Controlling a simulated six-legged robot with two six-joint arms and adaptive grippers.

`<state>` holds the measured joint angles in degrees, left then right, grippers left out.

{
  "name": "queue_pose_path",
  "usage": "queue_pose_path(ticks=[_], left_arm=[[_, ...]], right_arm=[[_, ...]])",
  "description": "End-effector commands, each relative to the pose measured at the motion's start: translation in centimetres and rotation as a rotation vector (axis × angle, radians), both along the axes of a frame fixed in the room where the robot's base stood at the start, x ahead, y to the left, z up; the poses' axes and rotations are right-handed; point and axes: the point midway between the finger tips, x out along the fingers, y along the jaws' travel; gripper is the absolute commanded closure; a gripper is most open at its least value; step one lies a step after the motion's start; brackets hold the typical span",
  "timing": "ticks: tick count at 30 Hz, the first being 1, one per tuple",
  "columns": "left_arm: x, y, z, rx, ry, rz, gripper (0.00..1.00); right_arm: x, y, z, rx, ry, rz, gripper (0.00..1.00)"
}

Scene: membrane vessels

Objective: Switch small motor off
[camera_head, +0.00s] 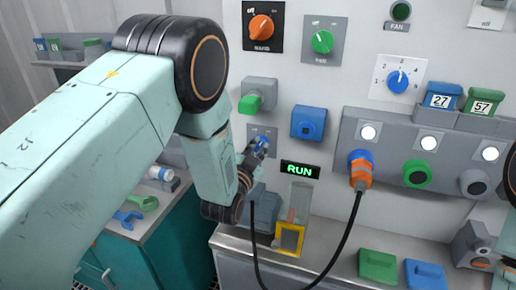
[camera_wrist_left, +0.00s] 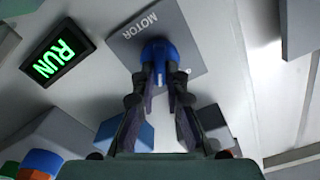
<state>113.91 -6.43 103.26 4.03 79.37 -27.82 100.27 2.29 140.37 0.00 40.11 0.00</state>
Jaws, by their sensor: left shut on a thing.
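The small motor switch is a blue knob (camera_wrist_left: 158,52) on a grey plate (camera_wrist_left: 185,38) labelled MOTOR, on the panel. In the head view the knob (camera_head: 262,141) sits left of the RUN display, partly hidden by my gripper. My left gripper (camera_head: 255,150) reaches the panel there. In the left wrist view its two fingers (camera_wrist_left: 160,75) are closed on the knob's sides. The RUN display (camera_head: 300,169) glows green; it also shows in the left wrist view (camera_wrist_left: 57,58). My right gripper is not in view.
A blue square unit (camera_head: 308,122) and a green-fronted grey block (camera_head: 257,95) are close by. A black cable hangs from an orange plug (camera_head: 360,172). A yellow-framed clear vessel (camera_head: 290,237) stands under the display. Green (camera_head: 378,266) and blue (camera_head: 424,275) blocks lie on the ledge.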

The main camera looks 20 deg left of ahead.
Motion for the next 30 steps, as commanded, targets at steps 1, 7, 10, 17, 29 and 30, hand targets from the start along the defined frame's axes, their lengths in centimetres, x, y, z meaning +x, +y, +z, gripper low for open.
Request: queue_pose_path(ticks=[1,7,10,17,29,30], left_arm=[[-0.06,-0.03,-0.05,-0.005,0.002,-0.001,1.0],[-0.07,0.02,-0.06,-0.07,0.004,-0.001,1.0],[-0.08,0.08,-0.05,-0.133,0.006,-0.001,1.0],[-0.09,0.26,-0.05,-0.333,0.015,0.0,1.0],[-0.09,0.64,-0.06,-0.705,0.028,0.002,1.0],[-0.09,0.67,-0.07,-0.738,0.029,0.002,1.0]], right_arm=[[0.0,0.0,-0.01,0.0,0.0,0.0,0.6],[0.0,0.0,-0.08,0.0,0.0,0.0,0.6],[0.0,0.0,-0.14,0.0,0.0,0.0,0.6],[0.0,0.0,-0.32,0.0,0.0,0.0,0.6],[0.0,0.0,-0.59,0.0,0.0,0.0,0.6],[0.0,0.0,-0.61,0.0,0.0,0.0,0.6]])
